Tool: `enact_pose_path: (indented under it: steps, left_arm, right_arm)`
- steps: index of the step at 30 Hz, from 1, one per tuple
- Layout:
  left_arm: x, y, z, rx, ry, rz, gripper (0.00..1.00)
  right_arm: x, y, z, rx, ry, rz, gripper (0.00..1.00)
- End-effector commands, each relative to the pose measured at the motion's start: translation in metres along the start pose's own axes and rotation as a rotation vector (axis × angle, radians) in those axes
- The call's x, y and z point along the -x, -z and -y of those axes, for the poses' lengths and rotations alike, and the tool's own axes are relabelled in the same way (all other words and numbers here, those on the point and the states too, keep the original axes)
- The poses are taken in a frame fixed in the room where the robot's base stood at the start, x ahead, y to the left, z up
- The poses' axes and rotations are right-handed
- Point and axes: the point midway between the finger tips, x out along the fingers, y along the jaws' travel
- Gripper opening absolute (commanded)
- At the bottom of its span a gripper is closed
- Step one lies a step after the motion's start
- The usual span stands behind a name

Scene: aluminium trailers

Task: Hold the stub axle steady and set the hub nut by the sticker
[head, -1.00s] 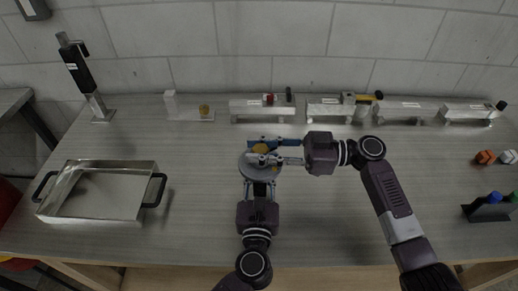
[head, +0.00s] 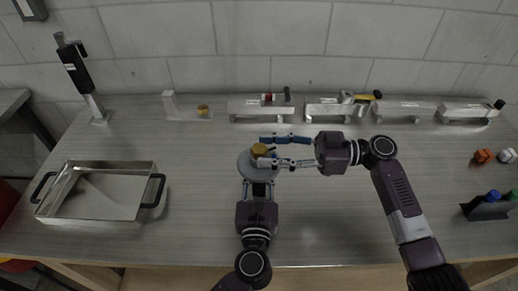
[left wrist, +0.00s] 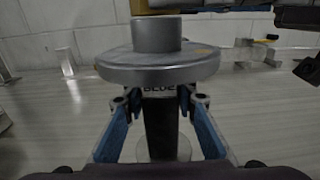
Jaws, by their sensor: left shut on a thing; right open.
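The stub axle stands upright on the bench, with a round grey flange (head: 245,165). In the left wrist view its flange (left wrist: 160,66) carries a grey cylinder above and a dark post below, with a sticker (left wrist: 160,88) reading "BLUE". My left gripper (head: 259,190) is shut on the post under the flange; its blue fingers show on both sides in the left wrist view. The brass hub nut (head: 259,149) sits at the top of the axle. My right gripper (head: 268,151) is open at the nut's right, its fingertips near it; contact is unclear.
A metal tray (head: 95,218) with black handles lies at the left. Several labelled metal blocks (head: 405,106) line the back of the bench. Orange and white nuts (head: 483,155) and a dark holder (head: 486,210) are at the right.

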Motion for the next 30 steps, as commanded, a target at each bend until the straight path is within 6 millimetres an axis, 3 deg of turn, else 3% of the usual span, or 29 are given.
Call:
enact_pose_path:
  steps: [6, 12, 27, 28, 30]
  left_arm:
    - [0.0, 0.0, 0.0, 0.001, -0.001, -0.001, 0.0]
    - [0.0, 0.0, 0.0, 0.001, 0.0, -0.001, 0.0]
    - [0.0, 0.0, 0.0, 0.0, 0.0, -0.001, 0.0]
    - [0.0, 0.0, 0.0, 0.0, 0.0, -0.001, 0.27]
    - [0.0, 0.0, 0.0, 0.0, 0.0, -0.001, 0.35]
  right_arm:
    - [0.049, -0.001, -0.001, -0.002, -0.002, 0.002, 0.43]
    - [0.08, -0.001, -0.001, -0.002, -0.001, 0.001, 0.43]
    - [0.089, -0.001, 0.0, -0.001, 0.001, 0.0, 0.43]
    - [0.089, -0.001, 0.0, -0.001, 0.001, 0.0, 0.43]
    - [0.089, -0.001, 0.0, -0.001, 0.001, 0.0, 0.43]
